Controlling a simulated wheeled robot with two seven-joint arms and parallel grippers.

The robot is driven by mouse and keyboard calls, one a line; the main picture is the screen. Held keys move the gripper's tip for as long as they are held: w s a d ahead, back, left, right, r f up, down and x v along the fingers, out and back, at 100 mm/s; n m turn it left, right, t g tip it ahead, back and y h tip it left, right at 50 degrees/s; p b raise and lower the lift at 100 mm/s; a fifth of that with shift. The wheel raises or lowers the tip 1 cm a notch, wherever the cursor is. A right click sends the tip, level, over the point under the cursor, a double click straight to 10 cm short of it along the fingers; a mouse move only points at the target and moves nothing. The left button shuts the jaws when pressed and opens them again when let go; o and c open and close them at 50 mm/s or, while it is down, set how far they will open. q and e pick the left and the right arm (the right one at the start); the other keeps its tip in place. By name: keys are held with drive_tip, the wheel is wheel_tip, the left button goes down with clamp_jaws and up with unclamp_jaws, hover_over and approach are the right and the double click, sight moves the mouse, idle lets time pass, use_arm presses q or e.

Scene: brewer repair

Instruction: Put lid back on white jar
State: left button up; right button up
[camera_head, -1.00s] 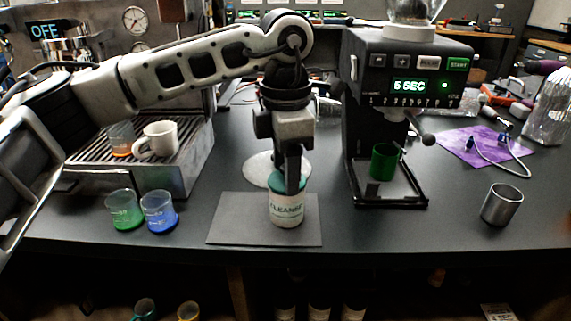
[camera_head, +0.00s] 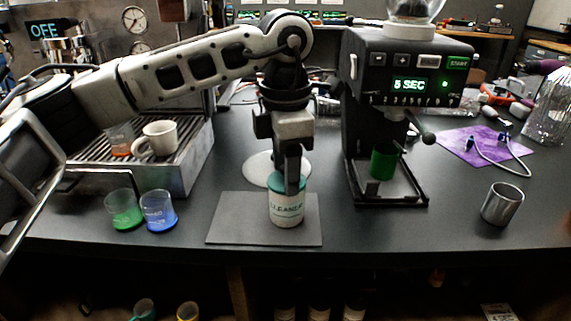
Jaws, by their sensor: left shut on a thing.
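The white jar (camera_head: 287,209) stands upright on a dark grey mat (camera_head: 235,222) near the front of the counter. Its label reads like "CLEANER". A teal lid (camera_head: 275,183) sits at the jar's mouth and looks level. My left gripper (camera_head: 292,188) points straight down over the jar and is shut on the lid. Its fingers cover part of the lid and of the jar's upper front, so I cannot tell whether the lid is fully seated. My right gripper is not in view.
A grinder (camera_head: 405,75) with a green cup (camera_head: 384,163) stands right of the jar. A metal cup (camera_head: 502,204) stands farther right. A white round disc (camera_head: 262,168) lies behind the jar.

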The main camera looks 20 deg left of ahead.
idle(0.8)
use_arm(q)
drive_tip(key=o, duration=1.5)
drive_tip(key=shift+c, duration=0.2)
drive_tip(key=shift+r, duration=0.1)
drive_tip(key=shift+r+p, duration=2.4)
drive_tip(key=shift+r, duration=1)
clamp_jaws()
